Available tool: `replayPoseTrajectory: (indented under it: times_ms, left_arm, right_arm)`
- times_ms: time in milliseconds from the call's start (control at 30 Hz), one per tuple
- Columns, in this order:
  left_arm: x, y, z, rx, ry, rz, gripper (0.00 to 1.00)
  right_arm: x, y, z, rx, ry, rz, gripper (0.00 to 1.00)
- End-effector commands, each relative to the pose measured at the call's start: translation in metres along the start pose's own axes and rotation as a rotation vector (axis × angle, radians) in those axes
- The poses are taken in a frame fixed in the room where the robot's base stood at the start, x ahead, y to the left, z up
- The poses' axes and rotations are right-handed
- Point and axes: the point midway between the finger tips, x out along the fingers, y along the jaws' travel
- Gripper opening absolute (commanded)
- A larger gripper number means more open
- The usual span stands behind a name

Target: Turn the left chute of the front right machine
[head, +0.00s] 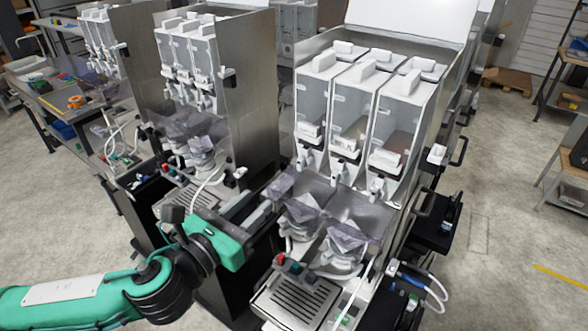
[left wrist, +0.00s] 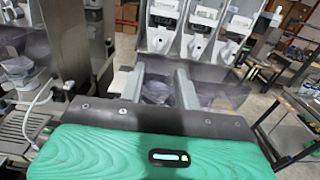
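The front right machine (head: 365,120) stands right of centre in the head view, with three clear canisters above and two white chutes under translucent covers below. The left chute (head: 303,217) is the nearer of the two to my arm. My left gripper (head: 258,207) is just left of this chute, its fingers pointing toward the machine. In the left wrist view my gripper (left wrist: 158,84) is open, and a translucent-covered chute (left wrist: 156,92) shows beyond and between its fingers. I see no contact. My right gripper is in neither view.
A second machine (head: 222,95) stands close to the left, its steel side panel near my left arm. A slotted drip tray (head: 297,297) and red and green buttons lie below the chutes. A workbench (head: 568,170) stands at the far right, with open floor before it.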

Motion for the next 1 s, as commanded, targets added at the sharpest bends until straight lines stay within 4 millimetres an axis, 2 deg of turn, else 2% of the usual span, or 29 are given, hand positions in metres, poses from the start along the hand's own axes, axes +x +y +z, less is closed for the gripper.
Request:
replayPoseTrajectory:
  times_ms: [100, 667, 1000]
  left_arm:
    - [0.005, 0.001, -0.005, -0.002, -0.006, 0.002, 0.33]
    - [0.024, -0.001, -0.005, -0.001, -0.003, -0.001, 0.33]
    - [0.094, -0.002, -0.002, -0.004, 0.001, -0.001, 0.33]
  right_arm:
    - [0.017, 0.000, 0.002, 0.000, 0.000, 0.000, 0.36]
    - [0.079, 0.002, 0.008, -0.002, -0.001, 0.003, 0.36]
    - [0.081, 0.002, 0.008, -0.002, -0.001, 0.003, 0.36]
